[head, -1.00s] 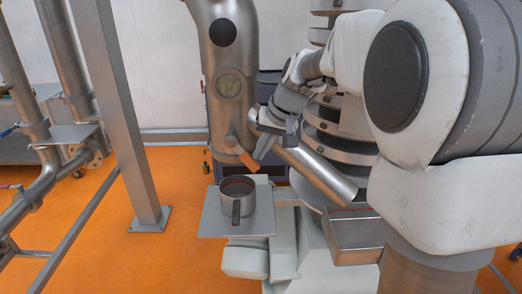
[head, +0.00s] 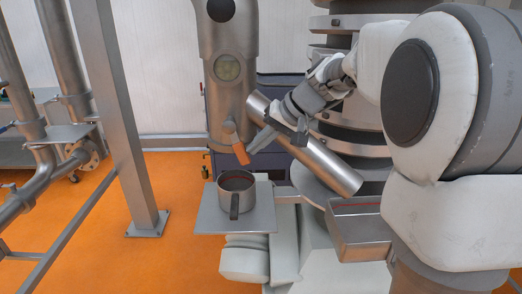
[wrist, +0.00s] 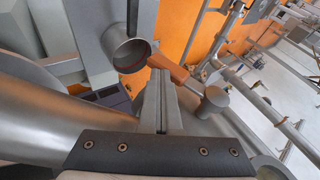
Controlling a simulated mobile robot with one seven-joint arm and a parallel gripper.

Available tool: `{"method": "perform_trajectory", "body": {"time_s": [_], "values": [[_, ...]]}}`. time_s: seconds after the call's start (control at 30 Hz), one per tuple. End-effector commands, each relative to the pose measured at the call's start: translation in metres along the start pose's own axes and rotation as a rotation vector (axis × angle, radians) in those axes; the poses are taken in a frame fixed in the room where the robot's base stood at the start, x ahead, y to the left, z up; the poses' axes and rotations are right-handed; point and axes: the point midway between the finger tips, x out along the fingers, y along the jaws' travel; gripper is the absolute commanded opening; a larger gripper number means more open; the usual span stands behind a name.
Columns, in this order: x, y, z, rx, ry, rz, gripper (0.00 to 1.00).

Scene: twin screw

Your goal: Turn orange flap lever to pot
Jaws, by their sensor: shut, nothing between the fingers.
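The orange flap lever (head: 239,148) hangs from the lower end of the upright steel pipe, its grip pointing down and slightly right. It also shows in the wrist view (wrist: 168,67) just beyond my fingertips. The steel pot (head: 236,195) stands upright below the lever with its handle towards the head camera; in the wrist view its rim (wrist: 129,53) is left of the lever. My gripper (head: 251,152) is shut and empty, its fingertips close on the right side of the lever. I cannot tell whether they touch it.
The pot stands on a square metal plate (head: 210,218). A metal tray (head: 362,228) is at lower right. A steel post (head: 130,150) stands at left, with open orange floor around it.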

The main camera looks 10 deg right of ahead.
Motion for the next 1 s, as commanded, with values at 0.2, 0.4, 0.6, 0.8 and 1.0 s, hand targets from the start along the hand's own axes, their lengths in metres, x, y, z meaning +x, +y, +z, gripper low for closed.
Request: {"method": "perform_trajectory", "body": {"time_s": [0.2,0.4,0.6,0.8,1.0], "values": [[0.022,0.006,0.008,0.061,0.022,-0.181,0.0],[0.034,0.002,0.011,0.114,0.039,-0.343,0.0],[0.041,-0.005,0.013,0.138,0.051,-0.434,0.0],[0.051,-0.008,0.016,0.184,0.06,-0.542,0.0],[0.055,-0.017,0.017,0.238,0.08,-0.72,0.0]]}}
